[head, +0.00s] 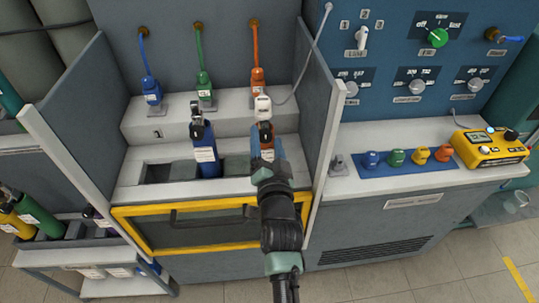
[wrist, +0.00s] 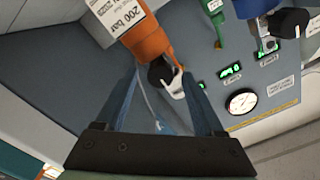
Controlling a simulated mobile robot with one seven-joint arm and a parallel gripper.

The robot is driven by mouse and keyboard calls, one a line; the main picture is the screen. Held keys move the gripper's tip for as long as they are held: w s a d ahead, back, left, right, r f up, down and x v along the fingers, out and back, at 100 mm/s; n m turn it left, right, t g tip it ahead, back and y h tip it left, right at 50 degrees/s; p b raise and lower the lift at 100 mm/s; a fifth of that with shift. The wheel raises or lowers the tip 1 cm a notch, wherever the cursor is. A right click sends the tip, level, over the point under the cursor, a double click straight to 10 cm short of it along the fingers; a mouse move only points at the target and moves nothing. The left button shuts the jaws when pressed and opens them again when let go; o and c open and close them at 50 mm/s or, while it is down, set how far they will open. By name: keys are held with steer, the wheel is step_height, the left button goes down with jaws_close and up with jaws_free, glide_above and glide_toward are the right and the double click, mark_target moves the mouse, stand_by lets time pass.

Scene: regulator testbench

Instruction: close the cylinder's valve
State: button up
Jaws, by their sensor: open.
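An orange cylinder (head: 265,130) stands in the bench's row of slots, partly hidden behind my gripper. In the wrist view the orange cylinder (wrist: 150,38) carries a white "200 bar" label. Its black valve knob (wrist: 160,72) and a pale metal fitting (wrist: 175,84) show between my fingers. My gripper (wrist: 163,78) is open, one finger to each side of the knob; I cannot tell whether either touches it. In the head view my gripper (head: 266,155) is in front of the orange cylinder. A blue cylinder (head: 206,150) with a black top stands to the left.
Blue (head: 152,92), green (head: 204,88) and orange (head: 257,80) hose connectors are on the step behind. Side panels (head: 318,100) flank the bay. A yellow-framed drawer (head: 195,240) is below. A yellow instrument (head: 488,147) sits on the right counter.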

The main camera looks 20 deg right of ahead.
steer(key=v, duration=1.2)
steer(key=shift+s, duration=0.3)
steer(key=shift+a, duration=0.1)
steer(key=w+a+r+n+t+y+p, duration=0.1)
steer(key=a+r+n+t+p, duration=0.15)
steer(key=r, duration=0.85)
steer(key=w+a+r+n+t+y+p, duration=0.1)
steer(key=w+a+r+n, duration=0.15)
steer(key=r, duration=0.75)
steer(key=w+a+r+n+t+y+p, duration=0.1)
steer(key=a+r+t+p, duration=0.15)
steer(key=r, duration=0.85)
steer(key=s+a+r+n+t+p, duration=0.1)
steer(key=s+a+r, duration=0.1)
steer(key=r, duration=0.6)
steer(key=s+a+r+n+t+y+p, duration=0.1)
steer(key=s+a+r+n, duration=0.1)
steer(key=s+r, duration=0.3)
steer(key=s+a+r+n+t+y+p, duration=0.1)
steer(key=s+a+r+n+t, duration=0.1)
steer(key=r, duration=1.1)
steer(key=shift+s+a+r, duration=0.2)
steer(key=shift+s+a, duration=0.5)
steer(key=shift+s, duration=0.45)
